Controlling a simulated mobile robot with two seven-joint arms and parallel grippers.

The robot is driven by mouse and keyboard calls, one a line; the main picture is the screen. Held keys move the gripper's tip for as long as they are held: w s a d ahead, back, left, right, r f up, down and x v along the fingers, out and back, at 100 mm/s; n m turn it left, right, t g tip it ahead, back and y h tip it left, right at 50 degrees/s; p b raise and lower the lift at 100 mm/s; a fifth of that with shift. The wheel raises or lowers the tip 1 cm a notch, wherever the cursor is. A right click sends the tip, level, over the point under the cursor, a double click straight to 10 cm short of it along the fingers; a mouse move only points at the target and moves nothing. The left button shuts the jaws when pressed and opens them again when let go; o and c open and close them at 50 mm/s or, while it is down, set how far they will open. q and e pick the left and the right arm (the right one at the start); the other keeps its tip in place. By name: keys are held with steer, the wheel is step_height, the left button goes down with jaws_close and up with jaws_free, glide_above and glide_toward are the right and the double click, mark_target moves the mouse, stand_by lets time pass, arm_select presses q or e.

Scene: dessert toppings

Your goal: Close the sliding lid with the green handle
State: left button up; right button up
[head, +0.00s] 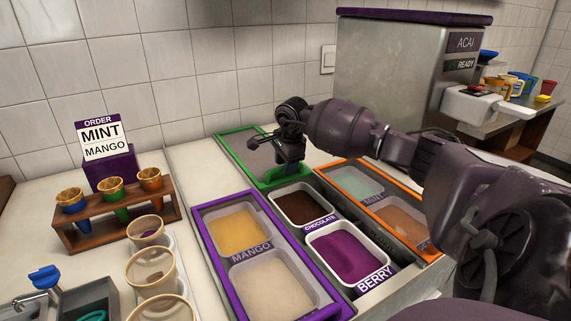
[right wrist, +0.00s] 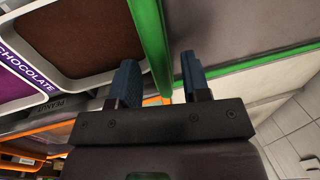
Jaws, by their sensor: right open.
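The green-framed sliding lid (head: 243,148) has a grey panel and sits at the back of the middle column, behind the uncovered chocolate tub (head: 303,205). A green bar (right wrist: 150,40) at its edge shows in the right wrist view, beside the chocolate tub (right wrist: 98,28). My right gripper (head: 283,166) is over the lid's front right part and partly hides it. In the right wrist view my right gripper (right wrist: 160,82) is open, with the green bar running into the gap between its two fingers. I cannot tell whether they touch it. My left gripper is out of view.
A purple-framed bin (head: 196,219) with mango stands left, the berry tub (head: 349,256) in front, and an orange-framed bin (head: 440,250) with mint right. A wooden cone rack (head: 72,241) and several cups are further left. A steel acai machine (head: 400,75) stands behind.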

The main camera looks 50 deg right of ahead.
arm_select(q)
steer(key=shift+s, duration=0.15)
arm_select(e)
jaws_close()
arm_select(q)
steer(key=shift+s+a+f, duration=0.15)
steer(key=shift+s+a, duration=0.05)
